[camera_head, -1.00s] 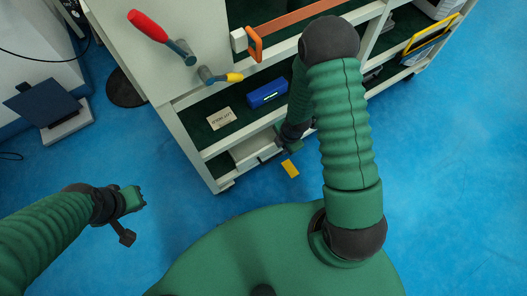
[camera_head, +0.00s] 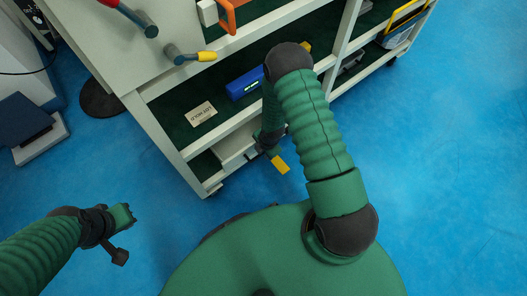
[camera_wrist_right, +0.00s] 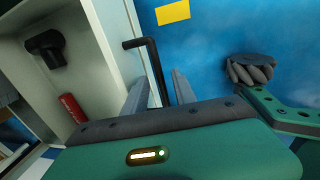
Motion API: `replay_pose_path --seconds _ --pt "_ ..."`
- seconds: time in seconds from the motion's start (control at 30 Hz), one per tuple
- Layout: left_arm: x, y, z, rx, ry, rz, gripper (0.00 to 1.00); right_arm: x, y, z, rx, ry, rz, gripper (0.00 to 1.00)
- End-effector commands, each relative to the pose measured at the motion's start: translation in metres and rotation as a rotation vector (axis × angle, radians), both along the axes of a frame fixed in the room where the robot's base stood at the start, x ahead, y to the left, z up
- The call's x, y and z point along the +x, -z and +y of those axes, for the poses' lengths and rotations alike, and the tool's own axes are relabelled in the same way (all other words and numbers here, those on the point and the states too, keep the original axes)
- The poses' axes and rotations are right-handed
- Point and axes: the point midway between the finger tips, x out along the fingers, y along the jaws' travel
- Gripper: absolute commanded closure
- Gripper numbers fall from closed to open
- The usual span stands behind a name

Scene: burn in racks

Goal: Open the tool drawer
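The tool drawer (camera_head: 232,150) is a pale box low in the white cart; my right arm partly covers it in the head view. The right wrist view shows a pale compartment (camera_wrist_right: 98,112) holding a black object and a red cylinder. A dark bar handle (camera_wrist_right: 152,60) runs down between the two fingers of my right gripper (camera_wrist_right: 158,90). The fingers are apart, with gaps beside the bar; contact is unclear. The right gripper also shows beside the drawer in the head view (camera_head: 266,148). My left gripper (camera_head: 122,230) is away from the cart over the floor; its finger gap is unclear.
The cart shelf holds a blue box (camera_head: 244,84) and a small label card (camera_head: 201,113). Screwdriver-like tools (camera_head: 190,54) lie on the cart top. A yellow piece (camera_head: 280,164) shows against the floor near the right gripper. The blue floor (camera_head: 440,170) at right is clear.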

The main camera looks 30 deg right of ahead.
Motion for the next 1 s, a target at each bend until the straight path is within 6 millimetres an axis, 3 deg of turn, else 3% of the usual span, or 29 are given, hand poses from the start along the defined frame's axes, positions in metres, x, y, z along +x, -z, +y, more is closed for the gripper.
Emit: replay_pose_path --seconds 0.1,0.33,1.0 --pt "0.0001 -0.0004 0.0 0.0 0.0 0.0 1.0 0.0 -0.0005 0.0 0.0 0.0 0.0 0.7" --pt "0.0 -0.0004 0.0 0.0 0.0 0.0 1.0 -0.0001 -0.0006 -0.0001 0.0 0.0 0.0 1.0" --pt "0.0 -0.0004 0.0 0.0 0.0 0.0 1.0 -0.0002 -0.0007 -0.0002 0.0 0.0 0.001 1.0"
